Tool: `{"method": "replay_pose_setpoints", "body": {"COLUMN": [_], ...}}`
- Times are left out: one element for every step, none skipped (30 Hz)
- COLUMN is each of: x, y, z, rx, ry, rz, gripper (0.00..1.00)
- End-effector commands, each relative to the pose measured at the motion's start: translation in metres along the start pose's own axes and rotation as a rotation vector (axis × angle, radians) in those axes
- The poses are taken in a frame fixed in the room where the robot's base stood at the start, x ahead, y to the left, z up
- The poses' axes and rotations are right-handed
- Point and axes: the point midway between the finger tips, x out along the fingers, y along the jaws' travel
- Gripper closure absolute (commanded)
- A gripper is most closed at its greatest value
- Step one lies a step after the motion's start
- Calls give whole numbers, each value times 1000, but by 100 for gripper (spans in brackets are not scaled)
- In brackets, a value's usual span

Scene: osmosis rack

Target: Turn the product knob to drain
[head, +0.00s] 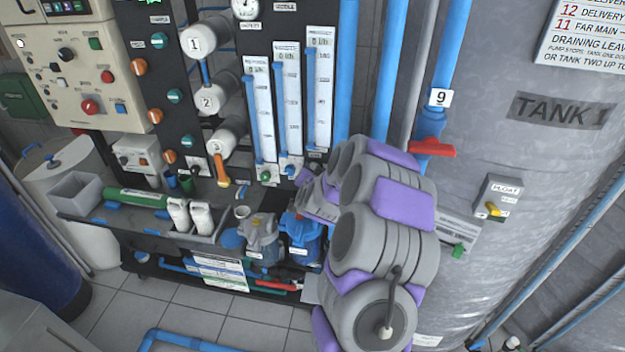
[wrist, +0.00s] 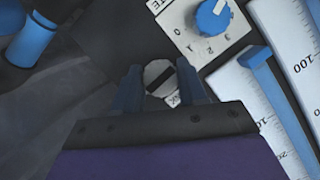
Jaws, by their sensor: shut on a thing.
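In the wrist view my gripper (wrist: 164,84) has its two dark blue fingers on either side of a small round pale knob (wrist: 159,76) with a black band across it. My gripper is shut on this knob. A white tag with small marks shows under it, too small to read, so I cannot confirm that it is the product knob. In the head view my purple and grey arm reaches to the lower end of the gauges, and its links hide the fingertips and the held knob.
A blue knob (wrist: 212,18) on a white marked plate sits just above my fingers. Gauge tubes with white scales (wrist: 292,60) stand to the right. In the head view, a green knob (head: 265,175) lies left of my arm, and a red valve handle (head: 432,149) is on the tank pipe.

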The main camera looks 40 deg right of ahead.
Motion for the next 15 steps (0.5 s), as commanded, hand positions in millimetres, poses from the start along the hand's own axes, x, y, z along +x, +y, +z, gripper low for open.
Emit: {"method": "replay_pose_setpoints", "body": {"x": [1, 1, 0, 0, 0, 0, 0, 0, 0, 0, 0, 0, 0, 0, 0], "y": [2, 2, 2, 2, 2, 2, 2, 2, 2, 2, 2, 2, 2, 2, 2], "z": [2, 2, 2, 2, 2, 2, 2, 2, 2, 2, 2, 1, 1, 1, 1], "rx": [18, 26, 36, 42, 47, 54, 58, 61, 65, 67, 69, 70, 70, 71, 71], "ry": [-2, -2, -2, -2, -3, -3, -3, -3, -3, -3, -3, -3, -3, -3, -3], "rz": [-5, -9, -12, -15, -18, -20, -22, -23, -24, -24, -24, -25, -25, -25, -25], "gripper": [89, 89, 89, 89, 89, 89, 89, 89, 89, 89, 89, 89, 89, 89, 89]}}
